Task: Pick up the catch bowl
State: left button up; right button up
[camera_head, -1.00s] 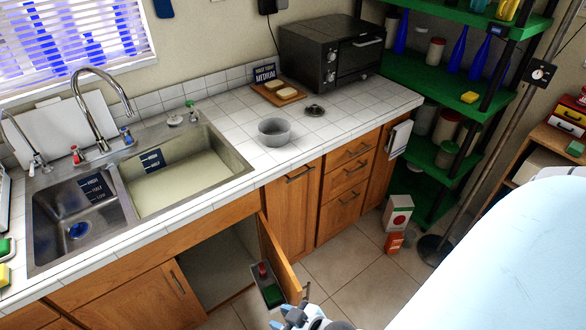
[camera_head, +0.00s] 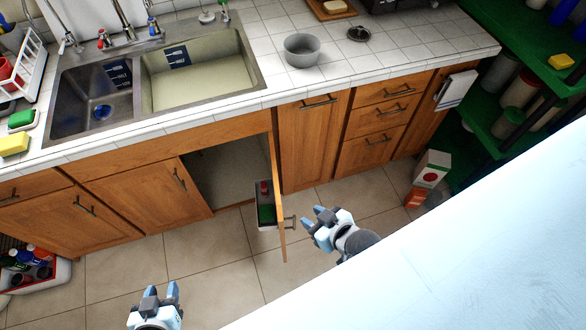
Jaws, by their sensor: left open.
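A round grey bowl (camera_head: 302,50) stands upright on the white tiled counter, right of the sink; its inside looks empty. I take it for the catch bowl. My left gripper (camera_head: 161,291) is open and empty at the bottom of the view, over the floor, far below and left of the bowl. My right gripper (camera_head: 314,218) is in front of the lower cabinets, below the bowl and apart from it. Its two fingers look spread with nothing between them.
An open cabinet door (camera_head: 277,198) with a small rack stands out just left of my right gripper. The double sink (camera_head: 205,75) lies left of the bowl, a dark round lid (camera_head: 358,34) right of it. Cartons (camera_head: 431,169) stand on the floor at right.

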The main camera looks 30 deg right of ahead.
aim_at(302, 50)
jog(key=l, duration=0.45)
jog(key=k+l+u, duration=0.15)
jog(key=l, duration=0.75)
jog(key=k+u, duration=0.05)
